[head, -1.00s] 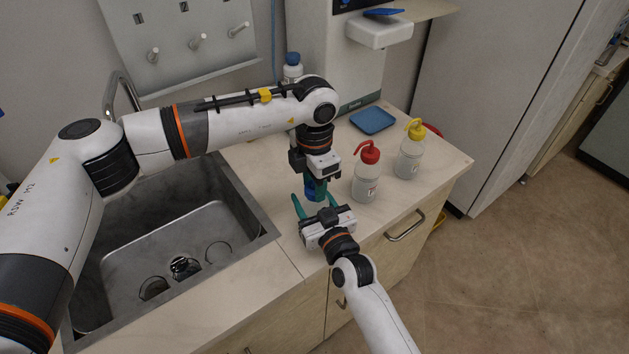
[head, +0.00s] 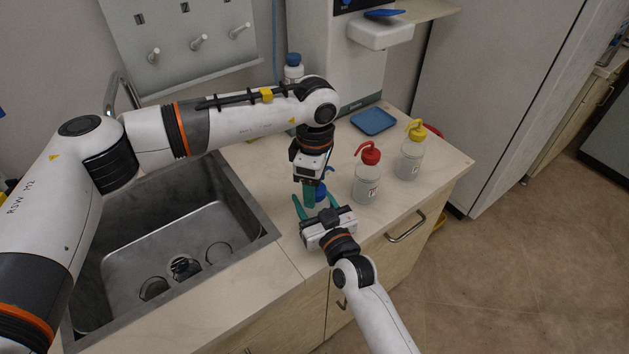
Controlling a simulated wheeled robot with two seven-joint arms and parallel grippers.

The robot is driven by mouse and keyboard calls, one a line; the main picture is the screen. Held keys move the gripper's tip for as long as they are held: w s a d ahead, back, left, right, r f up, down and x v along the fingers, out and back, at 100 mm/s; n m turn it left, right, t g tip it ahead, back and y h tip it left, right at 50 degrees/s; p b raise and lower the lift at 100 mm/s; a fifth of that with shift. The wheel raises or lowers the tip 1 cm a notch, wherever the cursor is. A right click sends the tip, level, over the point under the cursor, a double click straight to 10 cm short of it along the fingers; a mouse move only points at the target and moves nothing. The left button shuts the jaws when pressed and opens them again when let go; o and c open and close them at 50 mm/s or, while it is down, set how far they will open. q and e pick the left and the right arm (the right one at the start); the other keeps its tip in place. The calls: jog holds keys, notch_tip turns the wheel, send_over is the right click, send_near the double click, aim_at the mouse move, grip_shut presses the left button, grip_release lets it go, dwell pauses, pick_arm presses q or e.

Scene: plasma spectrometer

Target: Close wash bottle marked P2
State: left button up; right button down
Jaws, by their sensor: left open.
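A blue cap (head: 322,191) with a small blue spout shows between my two grippers. The body below it is mostly hidden behind my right gripper, and no P2 marking is legible. My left gripper (head: 309,196) points down just left of the cap, with its teal fingers open; whether they touch the cap is unclear. My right gripper (head: 316,207) comes in from the front, low at the cap. Its teal fingers stand apart on either side; whether they press on a bottle body is hidden.
A red-capped wash bottle (head: 367,184) and a yellow-capped one (head: 410,160) stand to the right. A blue tray (head: 373,121) lies behind them. A sink (head: 240,190) opens on the left. A blue-topped bottle (head: 293,70) stands behind my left arm. The counter's right front corner is clear.

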pick_arm(q)
notch_tip(320, 180, up, 12)
dwell(0.5)
pick_arm(e)
jog(key=shift+c, duration=2.2)
grip_release()
jog(key=shift+s, duration=0.15)
pick_arm(q)
jog(key=shift+f+b, duration=0.85)
pick_arm(e)
jog(key=v, duration=1.1)
jog(key=shift+s+d, duration=0.2)
jog(key=shift+s, duration=0.15)
